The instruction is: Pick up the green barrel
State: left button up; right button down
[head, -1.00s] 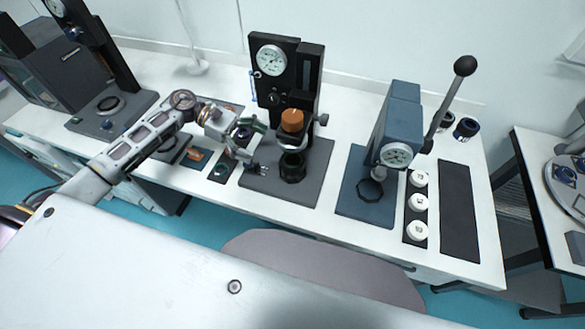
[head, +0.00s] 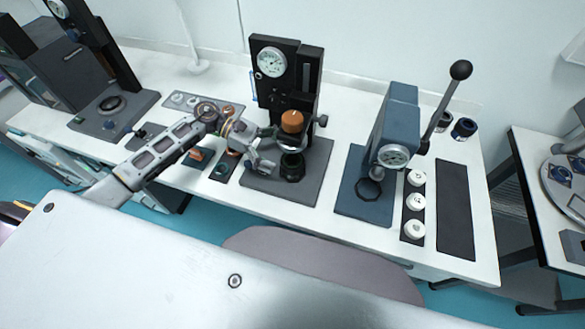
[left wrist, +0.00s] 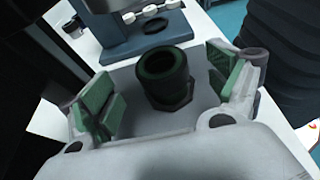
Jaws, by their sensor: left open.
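A dark green, ring-topped barrel (left wrist: 165,72) with a hexagonal lower part stands between my spread left fingers in the left wrist view, a little beyond them and clear of the pads. In the head view it appears to be the dark piece (head: 291,167) on the grey base of the black gauge stand, below an orange cap (head: 292,122). My left gripper (head: 268,150) is open and empty, just left of the stand's middle. Its green-padded fingers (left wrist: 168,92) show on both sides in the left wrist view. My right gripper is not in view.
The black gauge stand (head: 303,75) rises behind the gripper. A blue press (head: 398,115) with a long lever stands to the right, beside several white knobs (head: 415,202). A small tray (head: 222,172) lies left of the stand. The white bench front is mostly clear.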

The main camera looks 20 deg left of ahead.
aim_at(292, 159)
pick_arm(q)
jog(key=shift+p+x, duration=0.65)
jog(key=shift+x, duration=1.7)
jog(key=shift+d, duration=0.35)
jog(key=shift+f, duration=0.1)
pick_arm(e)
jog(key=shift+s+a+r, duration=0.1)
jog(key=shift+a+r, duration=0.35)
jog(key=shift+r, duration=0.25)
pick_arm(q)
jog(key=shift+c, duration=0.5)
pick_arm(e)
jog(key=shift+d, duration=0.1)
pick_arm(q)
jog(key=c, duration=1.2)
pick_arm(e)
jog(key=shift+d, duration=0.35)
